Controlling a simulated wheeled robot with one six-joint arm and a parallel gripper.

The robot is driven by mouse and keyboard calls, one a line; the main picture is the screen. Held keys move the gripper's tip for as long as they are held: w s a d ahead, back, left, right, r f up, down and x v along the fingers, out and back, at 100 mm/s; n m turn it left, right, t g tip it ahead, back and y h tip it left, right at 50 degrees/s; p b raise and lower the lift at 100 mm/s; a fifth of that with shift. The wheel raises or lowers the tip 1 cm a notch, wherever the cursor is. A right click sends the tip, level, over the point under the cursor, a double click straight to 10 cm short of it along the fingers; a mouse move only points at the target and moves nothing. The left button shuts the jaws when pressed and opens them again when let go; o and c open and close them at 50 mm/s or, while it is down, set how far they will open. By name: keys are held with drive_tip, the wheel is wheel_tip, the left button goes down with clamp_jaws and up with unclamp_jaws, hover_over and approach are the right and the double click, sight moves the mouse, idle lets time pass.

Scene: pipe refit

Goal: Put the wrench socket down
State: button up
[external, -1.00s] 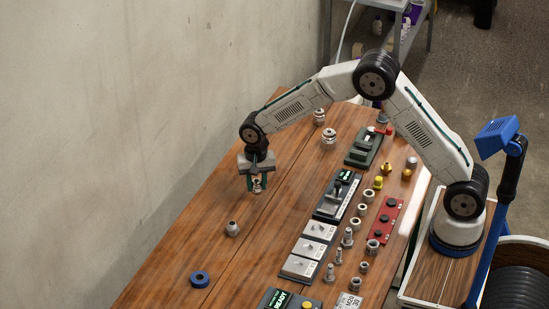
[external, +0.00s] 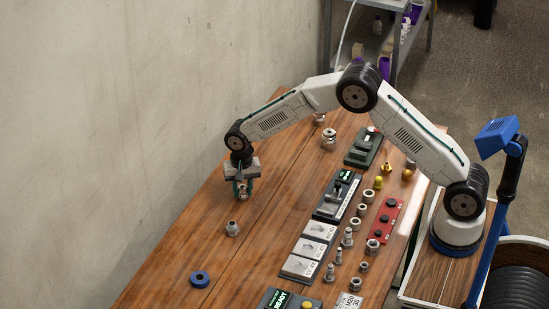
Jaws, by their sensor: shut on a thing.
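My gripper (external: 242,194) is shut on a small metallic piece, the wrench socket (external: 242,187), which shows between its green-edged fingers. The gripper points down over the far-left part of the wooden table (external: 185,255). I cannot tell for sure whether the socket touches the table or hangs just above it. The fingers hide part of it.
A grey metal fitting (external: 232,228) stands just in front of the gripper, and a blue ring (external: 200,279) lies nearer. Grey fittings (external: 328,138) stand behind. Panels (external: 310,245), a red strip (external: 384,221) and several fittings fill the right side. A wall (external: 110,120) rises at left.

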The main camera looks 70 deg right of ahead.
drive_tip(key=o, duration=1)
